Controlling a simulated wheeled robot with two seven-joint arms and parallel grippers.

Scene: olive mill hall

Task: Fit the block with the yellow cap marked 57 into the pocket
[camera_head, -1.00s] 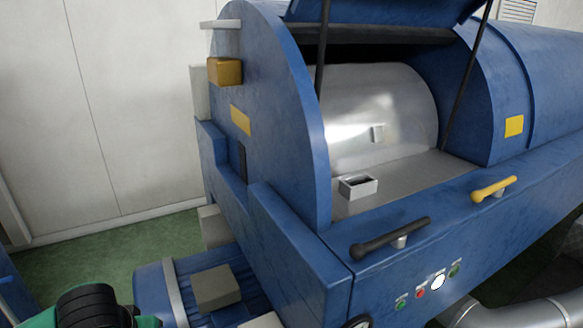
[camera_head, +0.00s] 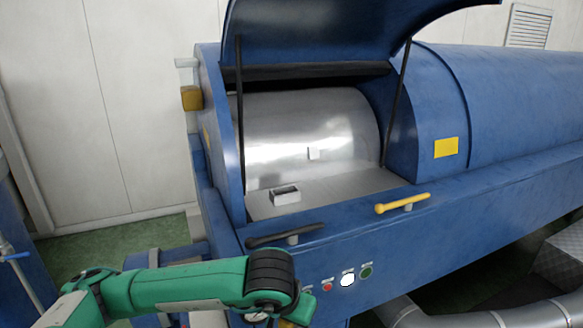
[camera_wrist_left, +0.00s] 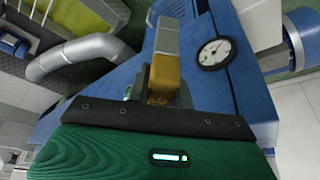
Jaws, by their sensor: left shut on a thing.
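The pocket (camera_head: 286,195) is a small pale open-topped box with a dark opening, on the grey ledge inside the open blue machine. My left gripper (camera_wrist_left: 165,88) is shut on a block with a yellow cap (camera_wrist_left: 165,74); the block's long grey part (camera_wrist_left: 167,38) points away from the wrist. The 57 mark cannot be read, and the fingertips are mostly hidden. In the head view, my green left arm reaches across the bottom, below and in front of the machine's front edge. The gripper there is largely cut off. My right gripper is not in view.
The raised blue lid (camera_head: 320,30) stands on dark struts above the opening. A round gauge (camera_wrist_left: 214,54) and a grey pipe (camera_wrist_left: 80,55) show in the wrist view.

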